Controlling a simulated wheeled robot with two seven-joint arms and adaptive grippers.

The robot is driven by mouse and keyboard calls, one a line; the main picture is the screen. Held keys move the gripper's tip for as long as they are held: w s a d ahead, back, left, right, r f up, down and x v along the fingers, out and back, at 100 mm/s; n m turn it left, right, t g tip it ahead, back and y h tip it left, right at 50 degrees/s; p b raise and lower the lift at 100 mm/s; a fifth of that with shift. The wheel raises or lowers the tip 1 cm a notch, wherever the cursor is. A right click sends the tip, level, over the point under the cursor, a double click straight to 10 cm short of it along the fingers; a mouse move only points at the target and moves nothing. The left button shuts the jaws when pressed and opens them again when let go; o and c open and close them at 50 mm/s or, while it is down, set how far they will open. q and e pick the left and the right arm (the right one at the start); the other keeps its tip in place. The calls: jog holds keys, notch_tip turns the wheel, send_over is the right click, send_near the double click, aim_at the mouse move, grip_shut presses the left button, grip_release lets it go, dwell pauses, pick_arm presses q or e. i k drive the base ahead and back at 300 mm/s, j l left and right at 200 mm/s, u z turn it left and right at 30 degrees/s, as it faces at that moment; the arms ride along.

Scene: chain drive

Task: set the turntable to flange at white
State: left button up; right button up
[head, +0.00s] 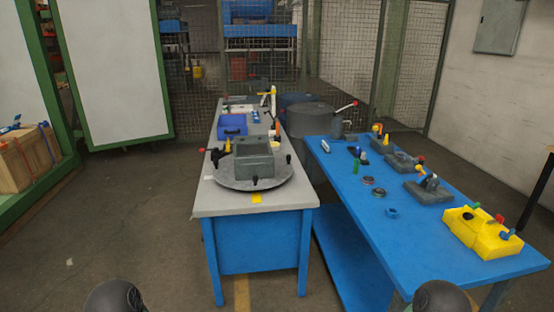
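The turntable (226,180) is a round grey disc on the near end of the grey-topped bench. A grey box-shaped housing (254,163) stands on it, and several dark knobs sit around its rim. A white mark (208,178) lies on the bench top at the disc's left, and a yellow mark (256,198) lies at its front edge. A dark part with a yellow piece (228,145) shows at the housing's left. I cannot tell which side carries the flange. Neither gripper is in view; only dark rounded parts of mine show at the bottom edge.
The grey bench (236,208) also bears a blue box (232,126) farther back. A blue table (420,238) at the right holds a yellow block (482,234), grey fixtures and small parts. A dark drum (312,122) stands behind. The floor in front of the bench is clear.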

aim_at(253, 164)
jog(key=i+l+u, duration=0.15)
jog(key=i, duration=0.25)
jog(key=i+l+u, duration=0.15)
jog(key=i, duration=0.25)
jog(key=i+l+u, duration=0.15)
jog(key=i, duration=0.4)
jog(key=i+l+u, duration=0.1)
jog(key=i, duration=0.45)
